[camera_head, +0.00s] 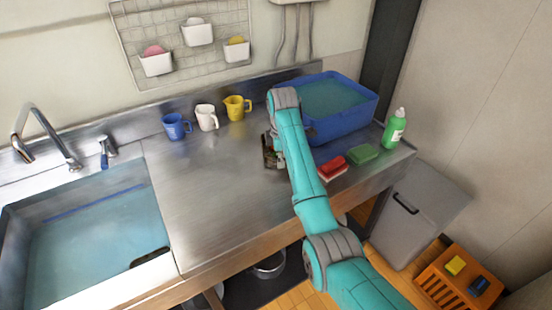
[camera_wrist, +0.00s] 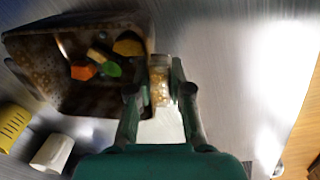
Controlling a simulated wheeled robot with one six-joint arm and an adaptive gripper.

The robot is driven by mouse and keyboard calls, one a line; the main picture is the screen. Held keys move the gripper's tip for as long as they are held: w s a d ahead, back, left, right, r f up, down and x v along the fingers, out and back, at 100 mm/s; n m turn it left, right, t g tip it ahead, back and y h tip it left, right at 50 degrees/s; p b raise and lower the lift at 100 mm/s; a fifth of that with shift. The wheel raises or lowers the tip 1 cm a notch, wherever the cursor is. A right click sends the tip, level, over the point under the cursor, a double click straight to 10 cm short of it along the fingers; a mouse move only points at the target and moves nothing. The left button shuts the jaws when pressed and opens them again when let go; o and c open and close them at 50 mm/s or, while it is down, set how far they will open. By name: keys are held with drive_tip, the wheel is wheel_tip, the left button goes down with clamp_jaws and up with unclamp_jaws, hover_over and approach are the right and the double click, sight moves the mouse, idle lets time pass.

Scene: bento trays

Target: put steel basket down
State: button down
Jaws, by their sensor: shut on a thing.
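The steel basket (camera_wrist: 45,65) is in the upper left of the wrist view, a dark, speckled brownish open box. It holds several small pieces, among them orange, green and tan ones. My gripper (camera_wrist: 160,78) is shut on the basket's right wall, one finger on each side. In the head view only a small part of the basket (camera_head: 268,152) shows beside my teal arm, over the steel counter (camera_head: 205,185). My arm hides the rest of it and most of my gripper. I cannot tell whether the basket's bottom touches the counter.
Blue (camera_head: 176,126), white (camera_head: 207,117) and yellow (camera_head: 237,107) mugs stand along the back. A blue water tub (camera_head: 345,127), red sponge (camera_head: 332,167), green sponge (camera_head: 363,154) and green bottle (camera_head: 394,128) are at right. The sink (camera_head: 20,195) is at left. The counter's middle is clear.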

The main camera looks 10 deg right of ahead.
drive_tip(key=shift+f, duration=0.1)
drive_tip(key=c, duration=1.1)
unclamp_jaws()
